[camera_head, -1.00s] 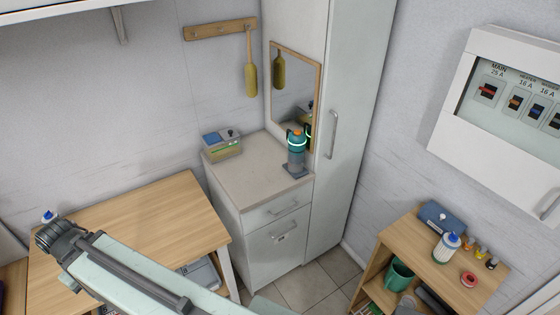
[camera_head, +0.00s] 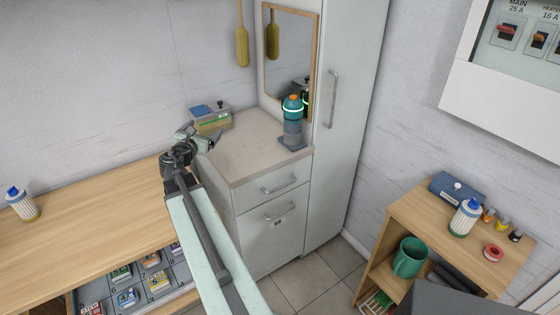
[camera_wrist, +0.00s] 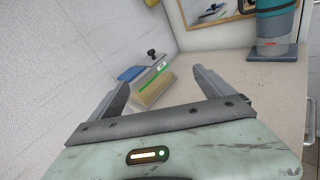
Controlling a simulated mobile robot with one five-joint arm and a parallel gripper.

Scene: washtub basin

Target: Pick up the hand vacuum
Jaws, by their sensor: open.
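The hand vacuum (camera_head: 292,120) is a teal upright body with an orange top and a pale glowing band. It stands on a dark base at the right of the low cabinet's worktop (camera_head: 243,150), in front of the mirror. Its lower part and base also show at the upper right of the wrist view (camera_wrist: 274,30). My gripper (camera_head: 203,135) is open and empty at the worktop's left edge, left of the vacuum and apart from it. In the wrist view, both fingers of my gripper (camera_wrist: 158,80) are spread wide, pointing toward the worktop.
A small box (camera_head: 212,119) with a green strip and blue top sits at the worktop's back left, near my fingers. A framed mirror (camera_head: 290,60) stands behind the vacuum, and a tall cupboard (camera_head: 345,120) at its right. A wooden table (camera_head: 100,215) is at left.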

